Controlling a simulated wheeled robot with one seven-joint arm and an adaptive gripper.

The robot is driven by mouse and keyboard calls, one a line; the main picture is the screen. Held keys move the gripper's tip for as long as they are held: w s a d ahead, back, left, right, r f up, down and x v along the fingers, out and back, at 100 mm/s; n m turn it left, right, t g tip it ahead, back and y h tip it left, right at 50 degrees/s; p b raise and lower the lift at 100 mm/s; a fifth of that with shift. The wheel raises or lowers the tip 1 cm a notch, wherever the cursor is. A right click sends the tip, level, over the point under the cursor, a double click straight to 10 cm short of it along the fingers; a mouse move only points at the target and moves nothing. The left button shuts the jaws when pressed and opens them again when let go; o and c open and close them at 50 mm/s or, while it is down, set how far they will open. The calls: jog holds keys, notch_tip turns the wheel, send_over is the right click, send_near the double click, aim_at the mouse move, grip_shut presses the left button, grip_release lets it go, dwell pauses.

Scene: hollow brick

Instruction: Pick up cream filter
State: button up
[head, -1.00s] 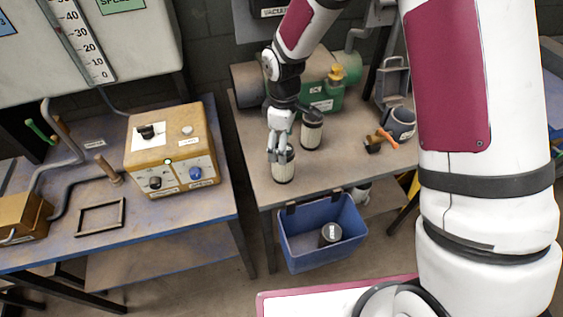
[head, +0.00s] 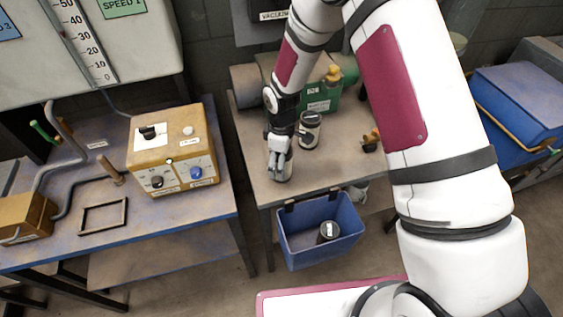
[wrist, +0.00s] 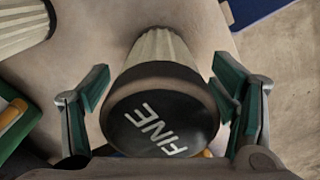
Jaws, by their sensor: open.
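A cream filter (wrist: 162,46) with pleated sides and a black cap marked FINE stands upright near the table's front edge. In the head view this filter (head: 285,174) is largely covered by my gripper (head: 279,163). In the wrist view my open gripper (wrist: 160,72) has one finger on each side of the filter, with a visible gap at the left. Contact on the right is hard to tell. A second cream filter (head: 309,132) with a black top stands just behind; part of its pleated body (wrist: 22,22) shows at the wrist view's upper left.
A blue bin (head: 305,245) hangs at the table's front, with a dark-topped canister (head: 328,232) inside. A green machine (head: 318,97) stands at the back of the table (head: 250,150). A yellow control box (head: 172,150) is on the left bench.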

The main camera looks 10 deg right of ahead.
jog(key=shift+c, duration=0.3)
jog(key=c, duration=1.3)
jog(key=shift+r, duration=0.1)
jog(key=shift+c, duration=0.2)
